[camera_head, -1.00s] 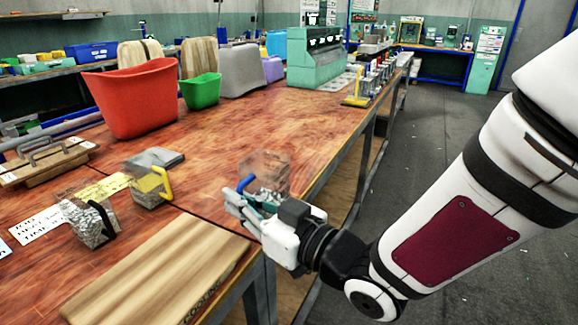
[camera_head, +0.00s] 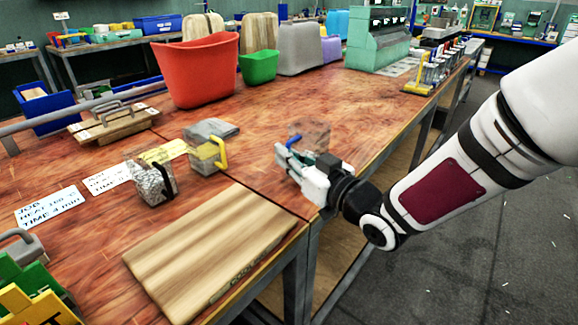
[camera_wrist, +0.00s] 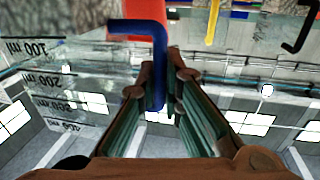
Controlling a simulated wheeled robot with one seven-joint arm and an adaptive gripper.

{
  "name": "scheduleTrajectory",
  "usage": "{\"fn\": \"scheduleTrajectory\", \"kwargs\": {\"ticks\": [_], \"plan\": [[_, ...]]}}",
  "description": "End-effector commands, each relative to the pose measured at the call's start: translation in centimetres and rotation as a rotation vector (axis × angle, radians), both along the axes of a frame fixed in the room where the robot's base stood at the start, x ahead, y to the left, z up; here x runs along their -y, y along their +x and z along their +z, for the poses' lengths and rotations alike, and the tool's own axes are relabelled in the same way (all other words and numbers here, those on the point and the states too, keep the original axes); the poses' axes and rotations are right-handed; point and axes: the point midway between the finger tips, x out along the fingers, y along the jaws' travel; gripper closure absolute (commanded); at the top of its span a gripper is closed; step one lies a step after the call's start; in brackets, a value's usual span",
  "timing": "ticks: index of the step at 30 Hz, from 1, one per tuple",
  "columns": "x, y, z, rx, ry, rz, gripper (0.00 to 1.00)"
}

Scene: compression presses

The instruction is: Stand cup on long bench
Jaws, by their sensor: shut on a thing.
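A clear cup (camera_head: 316,131) with a blue handle is at my gripper (camera_head: 284,160), above or on the long wooden bench (camera_head: 250,118). My gripper is shut on the blue handle, which also shows between the fingers in the wrist view (camera_wrist: 160,65). The cup looks upright, with measuring marks (camera_wrist: 60,105) large in the wrist view. I cannot tell whether its base touches the bench. A cup with a black handle (camera_head: 150,183) and a cup with a yellow handle (camera_head: 203,158) stand on the bench to the left.
A striped wooden board (camera_head: 205,250) lies at the front edge. A red tub (camera_head: 200,75) and a green tub (camera_head: 258,68) stand further back, with a green machine (camera_head: 378,45) behind. Paper labels (camera_head: 50,205) lie at left. The bench middle is fairly clear.

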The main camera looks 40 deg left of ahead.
Motion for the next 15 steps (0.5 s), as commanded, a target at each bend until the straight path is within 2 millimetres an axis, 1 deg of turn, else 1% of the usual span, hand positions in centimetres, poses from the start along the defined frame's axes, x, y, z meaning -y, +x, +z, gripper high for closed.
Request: {"fn": "scheduleTrajectory", "kwargs": {"ticks": [1,4,11,15], "plan": [[0.0,0.0,-1.1,-0.002,-0.002,0.001,1.0],[0.0,0.0,-2.2,0.0,-0.001,0.0,1.0],[0.0,0.0,-2.2,0.001,0.0,0.0,1.0],[0.0,0.0,-2.5,0.001,0.0,-0.001,1.0]]}}
